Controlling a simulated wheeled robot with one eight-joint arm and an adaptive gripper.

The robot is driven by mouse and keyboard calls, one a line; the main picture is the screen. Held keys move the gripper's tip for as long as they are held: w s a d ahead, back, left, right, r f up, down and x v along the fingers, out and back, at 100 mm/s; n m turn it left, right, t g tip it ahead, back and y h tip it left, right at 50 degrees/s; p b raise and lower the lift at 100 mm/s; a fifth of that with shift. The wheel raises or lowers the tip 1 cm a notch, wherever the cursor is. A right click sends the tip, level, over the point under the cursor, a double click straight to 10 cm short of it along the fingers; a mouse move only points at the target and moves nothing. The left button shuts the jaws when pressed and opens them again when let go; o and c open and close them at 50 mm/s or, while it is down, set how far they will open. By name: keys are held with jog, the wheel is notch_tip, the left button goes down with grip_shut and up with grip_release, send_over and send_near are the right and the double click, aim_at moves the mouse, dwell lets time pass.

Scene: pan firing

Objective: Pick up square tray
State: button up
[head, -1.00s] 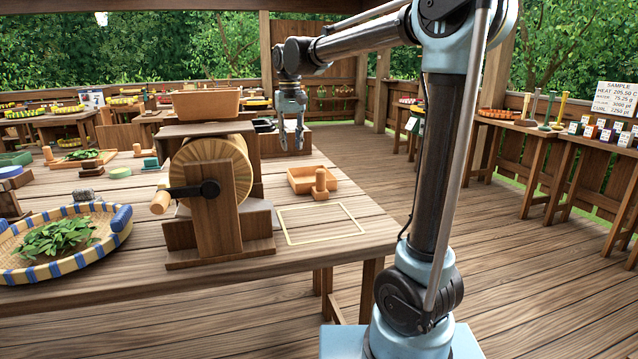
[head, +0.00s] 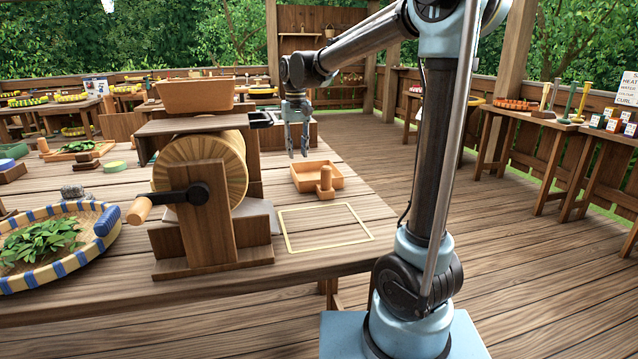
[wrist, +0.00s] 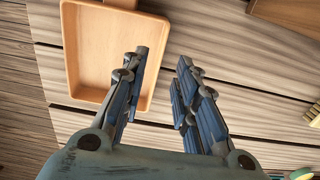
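My gripper (head: 298,152) is above the tray's far left side in the head view, fingers pointing down. In the wrist view the gripper (wrist: 160,58) has its fingers apart with nothing between them, and the left finger overlaps the tray's edge in the picture.
The roller machine (head: 205,215) with its crank stands left of the tray. A yellow square outline (head: 326,228) marks clear table in front of the tray. A round basket of leaves (head: 55,245) is at far left. Open floor lies to the right.

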notch_tip(320, 180, down, 5)
jog(key=shift+f, duration=0.1)
jog(key=shift+w+a+f, duration=0.1)
jog(key=shift+f, duration=1.25)
jog(key=shift+a+f, duration=0.1)
jog(key=shift+f, duration=1.2)
grip_shut()
